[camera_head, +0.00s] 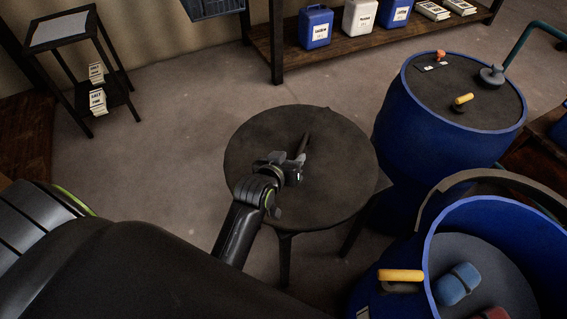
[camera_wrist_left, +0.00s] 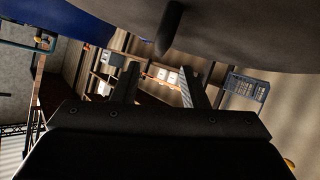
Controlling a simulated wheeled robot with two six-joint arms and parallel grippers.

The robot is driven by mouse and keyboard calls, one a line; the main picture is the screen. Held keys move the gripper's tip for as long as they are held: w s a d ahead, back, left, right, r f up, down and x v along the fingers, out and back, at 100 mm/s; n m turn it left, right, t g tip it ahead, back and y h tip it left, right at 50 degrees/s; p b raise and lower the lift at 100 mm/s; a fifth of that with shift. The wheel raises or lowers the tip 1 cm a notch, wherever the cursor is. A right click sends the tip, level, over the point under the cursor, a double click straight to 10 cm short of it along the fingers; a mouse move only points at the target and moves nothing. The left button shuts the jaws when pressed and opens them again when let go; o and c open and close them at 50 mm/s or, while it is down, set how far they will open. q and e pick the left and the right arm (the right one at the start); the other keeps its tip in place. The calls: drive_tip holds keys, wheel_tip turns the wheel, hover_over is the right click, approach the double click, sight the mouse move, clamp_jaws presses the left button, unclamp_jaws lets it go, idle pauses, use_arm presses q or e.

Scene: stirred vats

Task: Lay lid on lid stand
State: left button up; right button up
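The dark round lid (camera_head: 335,165) lies flat on the lid stand, a small stool whose legs (camera_head: 285,258) show below it. The lid hides most of the stand's top. A short dark handle (camera_head: 304,143) stands up from the lid's middle. My left gripper (camera_head: 292,168) is low over the lid, close to the handle. In the left wrist view, which looks upside down, the lid (camera_wrist_left: 240,38) fills the top and its handle (camera_wrist_left: 167,30) points toward the gap between my spread, empty fingers (camera_wrist_left: 163,88). The handle looks clear of them. My right gripper is not in view.
An open blue vat (camera_head: 432,260) with a blue and a red thing inside stands at the lower right. A closed blue vat (camera_head: 410,130) with a dark top stands behind it. A shelf (camera_head: 350,45) holds jugs. A small side table (camera_head: 65,30) is far left. Floor left of the stand is clear.

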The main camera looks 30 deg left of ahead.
use_arm(q)
drive_tip(key=v, duration=0.4)
drive_tip(key=shift+s+r, duration=0.1)
drive_tip(key=shift+s, duration=0.15)
